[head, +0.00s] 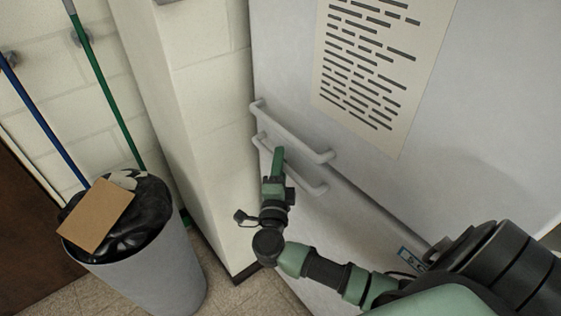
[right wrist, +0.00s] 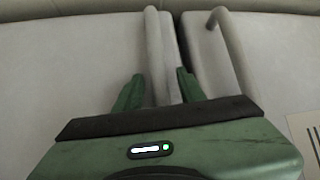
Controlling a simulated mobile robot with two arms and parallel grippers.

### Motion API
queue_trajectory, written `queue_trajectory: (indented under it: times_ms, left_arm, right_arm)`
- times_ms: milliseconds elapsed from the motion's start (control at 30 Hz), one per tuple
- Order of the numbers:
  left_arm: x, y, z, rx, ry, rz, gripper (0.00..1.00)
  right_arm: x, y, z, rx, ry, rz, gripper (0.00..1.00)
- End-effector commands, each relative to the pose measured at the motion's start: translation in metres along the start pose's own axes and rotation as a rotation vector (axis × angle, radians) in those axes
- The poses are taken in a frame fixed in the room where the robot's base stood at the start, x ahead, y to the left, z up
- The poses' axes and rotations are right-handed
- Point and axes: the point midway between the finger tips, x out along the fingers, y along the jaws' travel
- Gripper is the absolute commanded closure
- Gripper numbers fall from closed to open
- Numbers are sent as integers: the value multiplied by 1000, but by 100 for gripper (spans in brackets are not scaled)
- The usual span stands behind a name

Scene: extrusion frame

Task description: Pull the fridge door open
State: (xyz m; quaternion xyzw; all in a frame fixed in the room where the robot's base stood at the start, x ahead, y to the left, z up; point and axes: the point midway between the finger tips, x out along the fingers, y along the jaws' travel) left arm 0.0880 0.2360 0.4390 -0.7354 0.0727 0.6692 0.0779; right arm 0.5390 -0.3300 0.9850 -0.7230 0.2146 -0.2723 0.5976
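The white fridge shows in the head view with an upper door (head: 420,185) and a lower door (head: 345,225), both looking shut. The upper door has a pale bar handle (head: 295,135); the lower door's similar handle (head: 305,183) is just below it. My right gripper (head: 278,158) is at the lower handle. In the right wrist view its fingers (right wrist: 160,88) are apart, with the lower handle (right wrist: 154,45) running between them and no clear contact. The upper handle (right wrist: 232,45) is outside the fingers, to the right. My left gripper is not in view.
A printed sheet (head: 375,75) is on the upper door. A cream wall pillar (head: 205,130) stands left of the fridge. Further left is a grey bin (head: 155,280) with a black bag and cardboard (head: 97,215). Green and blue poles (head: 105,85) lean behind it.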

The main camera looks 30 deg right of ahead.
Motion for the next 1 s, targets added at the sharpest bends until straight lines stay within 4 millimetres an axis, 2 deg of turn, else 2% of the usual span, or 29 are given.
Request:
queue_trajectory:
  times_ms: [33, 167, 200, 1000]
  left_arm:
    - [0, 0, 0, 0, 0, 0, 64]
    - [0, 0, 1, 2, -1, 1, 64]
    - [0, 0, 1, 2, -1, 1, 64]
    - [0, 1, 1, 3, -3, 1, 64]
  right_arm:
    - [0, 0, 0, 0, 0, 0, 60]
    - [0, 0, 0, 0, 0, 0, 97]
    - [0, 0, 0, 0, 0, 0, 100]
    - [-1, 0, 0, -1, 0, 1, 100]
